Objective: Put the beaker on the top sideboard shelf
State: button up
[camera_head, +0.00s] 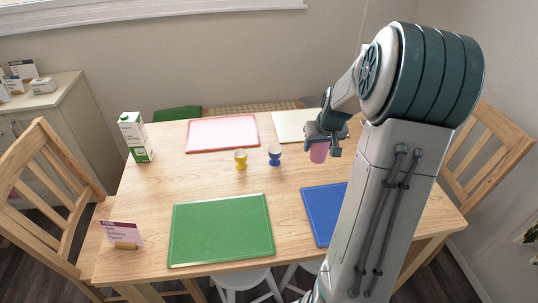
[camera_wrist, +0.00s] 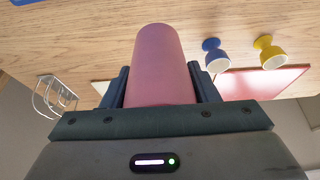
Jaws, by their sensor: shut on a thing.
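The beaker (camera_head: 319,152) is a pink cup at the right back of the table in the head view. My gripper (camera_head: 322,142) is shut on it. In the wrist view the beaker (camera_wrist: 155,65) fills the space between the two dark fingers of my gripper (camera_wrist: 160,85). It appears to be held above the table, but the gap is hard to judge. The sideboard (camera_head: 48,105) is the pale cabinet at the far left of the head view. Only its top and part of its front show; its shelves are not clearly visible.
The wooden table (camera_head: 200,180) holds a green mat (camera_head: 222,229), a blue mat (camera_head: 322,212), a red mat (camera_head: 222,133), yellow (camera_head: 240,159) and blue (camera_head: 275,155) egg cups, a carton (camera_head: 135,138) and a sign (camera_head: 122,235). A chair (camera_head: 45,180) stands before the sideboard.

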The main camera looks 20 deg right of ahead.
jog(key=shift+w+a+f, duration=0.1)
jog(key=shift+w+a, duration=0.1)
jog(key=shift+w, duration=0.1)
jog(key=w+a+f, duration=0.1)
jog(key=a+f, duration=0.1)
jog(key=a, duration=0.1)
jog(key=w+a+f, duration=0.2)
jog(key=a, duration=0.1)
jog(key=w+a+f, duration=0.2)
jog(key=a, duration=0.2)
jog(key=shift+w+f, duration=0.1)
jog(key=shift+f, duration=2.25)
jog(key=shift+b, duration=0.3)
jog(key=shift+f, duration=0.15)
jog(key=o, duration=1)
